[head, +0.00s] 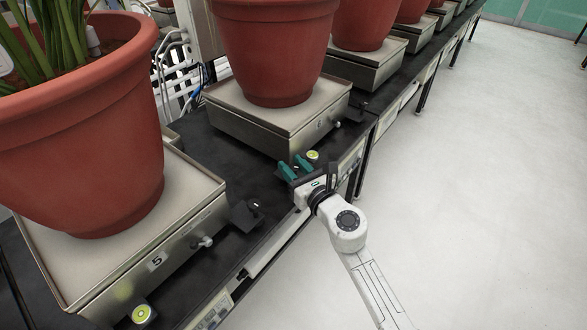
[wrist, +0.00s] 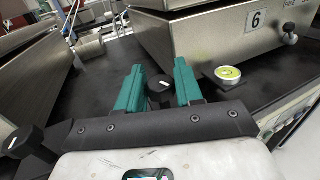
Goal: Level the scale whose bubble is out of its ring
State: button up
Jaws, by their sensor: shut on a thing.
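Scale 6 (head: 262,135), a steel box with a potted plant on top, stands in the middle; it also shows in the wrist view (wrist: 215,48). Its round green bubble level (wrist: 228,73) sits at its near corner; the bubble's place against the ring is too small to tell. My gripper (head: 294,166) is at that corner, its teal fingers shut on a black foot knob with a white mark (wrist: 158,92). Scale 5 (head: 160,262) stands at the left with its bubble level (head: 142,314) at its near corner; that bubble cannot be read surely either.
Scale 5's black foot knob (head: 248,214) stands near my gripper and shows at lower left in the wrist view (wrist: 22,142). Red pots (head: 80,140) stand on the scales. The black bench (head: 215,165) continues with more scales to the back right. The pale floor (head: 480,180) is clear.

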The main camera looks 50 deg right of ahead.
jog(key=shift+f+n+y, duration=0.1)
jog(key=shift+n+y, duration=0.2)
jog(key=shift+y, duration=0.1)
jog(key=shift+d+n+t+y+b, duration=0.1)
jog(key=shift+n+t+y+b, duration=0.35)
jog(key=shift+n+y, duration=0.95)
jog(key=shift+n+y+p, duration=0.4)
jog(key=shift+n+y, duration=0.6)
jog(key=shift+y, duration=1.4)
